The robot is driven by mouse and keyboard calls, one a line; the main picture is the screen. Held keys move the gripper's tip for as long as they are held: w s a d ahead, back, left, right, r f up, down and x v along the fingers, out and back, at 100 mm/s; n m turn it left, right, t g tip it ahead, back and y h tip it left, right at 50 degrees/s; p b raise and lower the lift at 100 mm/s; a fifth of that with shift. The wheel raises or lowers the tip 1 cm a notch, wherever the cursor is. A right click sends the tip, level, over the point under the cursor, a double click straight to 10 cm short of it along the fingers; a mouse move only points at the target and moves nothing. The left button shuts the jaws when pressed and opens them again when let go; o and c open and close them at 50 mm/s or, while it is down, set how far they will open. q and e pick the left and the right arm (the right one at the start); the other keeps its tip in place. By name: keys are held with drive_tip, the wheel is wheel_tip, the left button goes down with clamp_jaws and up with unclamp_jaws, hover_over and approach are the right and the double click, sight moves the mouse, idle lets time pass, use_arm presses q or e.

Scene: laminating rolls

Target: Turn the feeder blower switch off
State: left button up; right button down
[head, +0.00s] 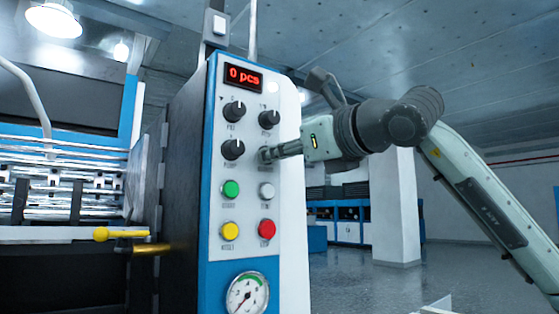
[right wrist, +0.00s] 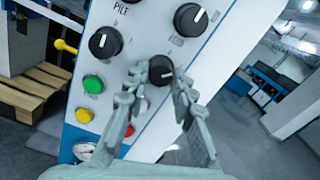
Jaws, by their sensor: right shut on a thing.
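A white control panel (head: 253,177) with a blue edge carries several black rotary knobs. The upper right knob (head: 269,119) and the lower left knob (head: 232,149) are clear of the gripper. My left gripper is not in view.
A red display (head: 243,77) reads "0 pcs". Below the knobs are green (head: 231,189), white (head: 267,191), yellow (head: 230,231) and red (head: 267,229) buttons, with a gauge (head: 247,294) under them. A yellow-knobbed lever (head: 101,234) is at the left. The floor at the right is open.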

use_arm(q)
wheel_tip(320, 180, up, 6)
drive_tip(key=b, duration=0.2)
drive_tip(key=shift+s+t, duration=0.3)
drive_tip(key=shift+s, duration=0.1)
use_arm(e)
drive_tip(key=shift+r+n, duration=0.1)
drive_tip(key=shift+n, duration=4.1)
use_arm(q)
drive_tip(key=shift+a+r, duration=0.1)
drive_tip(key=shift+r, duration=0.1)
use_arm(e)
drive_tip(key=c, duration=1.3)
unclamp_jaws()
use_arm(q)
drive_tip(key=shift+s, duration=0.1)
use_arm(e)
drive_tip(key=shift+o, duration=0.2)
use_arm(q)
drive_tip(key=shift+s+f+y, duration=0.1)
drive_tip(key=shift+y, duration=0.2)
use_arm(e)
drive_tip(key=shift+s+d, duration=0.1)
drive_tip(key=v, duration=1.2)
